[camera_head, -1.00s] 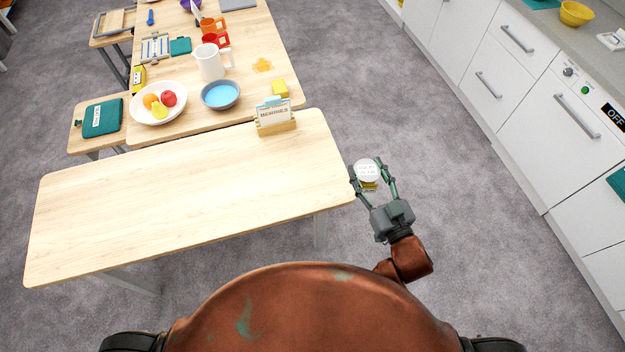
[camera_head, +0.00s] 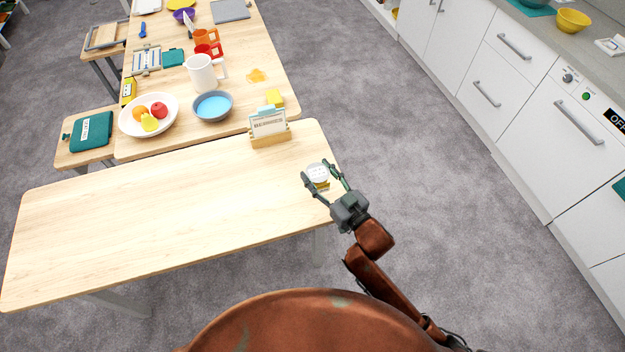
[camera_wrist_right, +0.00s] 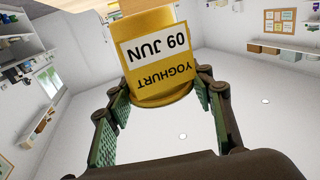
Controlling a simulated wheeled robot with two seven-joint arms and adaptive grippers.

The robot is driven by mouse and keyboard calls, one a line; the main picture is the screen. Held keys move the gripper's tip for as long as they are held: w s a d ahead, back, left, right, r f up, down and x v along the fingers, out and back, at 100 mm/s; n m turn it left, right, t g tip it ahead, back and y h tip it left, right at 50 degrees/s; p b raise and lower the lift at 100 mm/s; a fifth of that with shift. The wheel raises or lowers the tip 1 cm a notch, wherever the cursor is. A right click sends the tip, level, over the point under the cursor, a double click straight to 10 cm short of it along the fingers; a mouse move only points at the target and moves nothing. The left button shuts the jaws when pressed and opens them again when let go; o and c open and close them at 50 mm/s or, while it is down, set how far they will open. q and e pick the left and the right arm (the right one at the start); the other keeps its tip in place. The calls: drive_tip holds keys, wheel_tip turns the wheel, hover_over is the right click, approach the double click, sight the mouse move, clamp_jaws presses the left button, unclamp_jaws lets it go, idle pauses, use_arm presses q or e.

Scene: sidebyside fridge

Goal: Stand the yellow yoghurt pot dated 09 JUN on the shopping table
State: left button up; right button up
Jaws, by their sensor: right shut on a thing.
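The yellow yoghurt pot (camera_head: 320,184) has a white lid on top and is in my right gripper (camera_head: 322,178). In the right wrist view the pot (camera_wrist_right: 165,80) shows its label, "09 JUN" and "YOGHURT", upside down in the picture. The right gripper's green-padded fingers (camera_wrist_right: 163,118) are on both sides of the pot. In the head view the pot looks upright, over the right end of the near bare wooden table (camera_head: 170,215). I cannot tell whether it touches the tabletop. My left gripper is not in view.
A card holder (camera_head: 270,138) stands at the near table's back right corner. Behind it, a longer table holds a fruit bowl (camera_head: 130,128), a blue-filled bowl (camera_head: 212,118) and a white jug (camera_head: 200,85). The near table's middle and left are clear. White cabinets (camera_head: 515,105) line the right.

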drive_tip(key=shift+w+a+f+b, duration=0.15)
drive_tip(key=shift+w+a+f, duration=0.25)
drive_tip(key=shift+f, duration=0.2)
drive_tip(key=shift+w+a+f+b, duration=0.15)
drive_tip(key=shift+w+a+f, duration=0.2)
drive_tip(key=shift+f, duration=0.25)
wheel_tip(320, 180, down, 4)
drive_tip(key=shift+w+r+b, duration=0.15)
drive_tip(key=shift+r+b, duration=0.1)
drive_tip(key=shift+b, duration=0.4)
drive_tip(key=shift+r, duration=0.1)
drive_tip(key=o, duration=1.3)
drive_tip(key=shift+c, duration=0.2)
